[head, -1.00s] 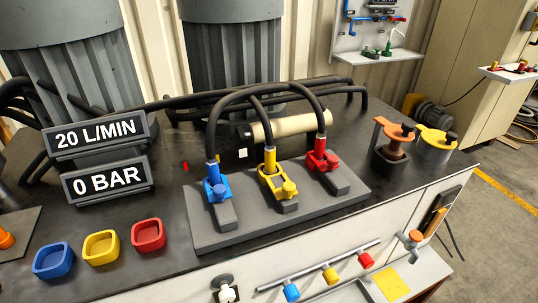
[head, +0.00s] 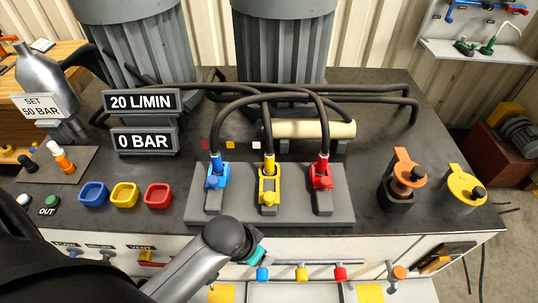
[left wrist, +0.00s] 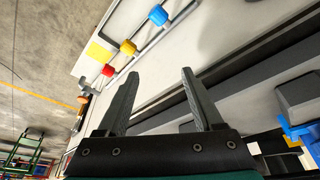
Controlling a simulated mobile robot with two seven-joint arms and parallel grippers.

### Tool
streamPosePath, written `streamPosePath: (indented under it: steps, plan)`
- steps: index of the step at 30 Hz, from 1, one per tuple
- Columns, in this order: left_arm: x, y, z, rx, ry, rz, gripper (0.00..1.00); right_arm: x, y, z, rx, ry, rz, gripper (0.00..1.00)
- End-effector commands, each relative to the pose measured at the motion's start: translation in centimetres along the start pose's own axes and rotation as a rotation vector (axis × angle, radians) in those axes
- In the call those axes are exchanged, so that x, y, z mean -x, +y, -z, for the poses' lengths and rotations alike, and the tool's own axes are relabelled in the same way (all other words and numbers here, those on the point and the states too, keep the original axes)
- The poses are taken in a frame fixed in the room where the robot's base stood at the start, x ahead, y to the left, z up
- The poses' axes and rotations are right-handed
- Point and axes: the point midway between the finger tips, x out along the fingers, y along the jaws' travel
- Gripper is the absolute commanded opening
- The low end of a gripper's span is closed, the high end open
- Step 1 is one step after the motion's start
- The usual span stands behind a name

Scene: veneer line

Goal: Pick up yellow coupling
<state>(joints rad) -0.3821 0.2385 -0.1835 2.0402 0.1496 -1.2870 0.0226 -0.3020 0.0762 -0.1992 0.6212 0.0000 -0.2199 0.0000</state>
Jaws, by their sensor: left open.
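The yellow coupling (head: 269,186) is plugged upright on the grey block (head: 340,208), between the blue coupling (head: 217,176) and the red coupling (head: 321,177). A black hose rises from its top. My left arm comes in from the lower left in the head view, with its gripper end (head: 256,254) just in front of the block, below and slightly left of the yellow coupling. In the left wrist view my left gripper (left wrist: 158,74) is open with nothing between its fingers. Part of the blue coupling (left wrist: 302,134) shows at the right edge there; the yellow coupling does not show.
A front rail carries blue, yellow (head: 301,274) and red knobs near my gripper. Blue, yellow and red bins (head: 125,195) stand left of the block. Orange and yellow capped fittings (head: 466,187) stand at right. Hoses arch above and behind the couplings.

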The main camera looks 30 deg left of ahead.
Motion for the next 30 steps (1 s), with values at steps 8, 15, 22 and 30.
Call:
streamPosePath:
  steps: [8, 15, 22, 30]
  plan:
    - [10.4, 0.6, 5.9, -0.11, 0.074, -0.039, 0.68, 3.5, -0.5, 0.2, 0.001, -0.003, 0.007, 0.0]
    - [12.1, -1.1, 10.3, -0.226, 0.092, -0.081, 0.68, 3.7, 0.0, 0.1, 0.003, -0.003, 0.0, 0.0]
    - [13.9, -6.2, 15.1, -0.262, 0.076, -0.076, 0.68, 3.6, 0.3, 0.2, 0.004, -0.002, -0.003, 0.0]
    - [17.2, -11.6, 18.5, -0.206, 0.062, -0.061, 0.68, 3.6, 0.4, 0.3, 0.002, -0.001, -0.005, 0.0]
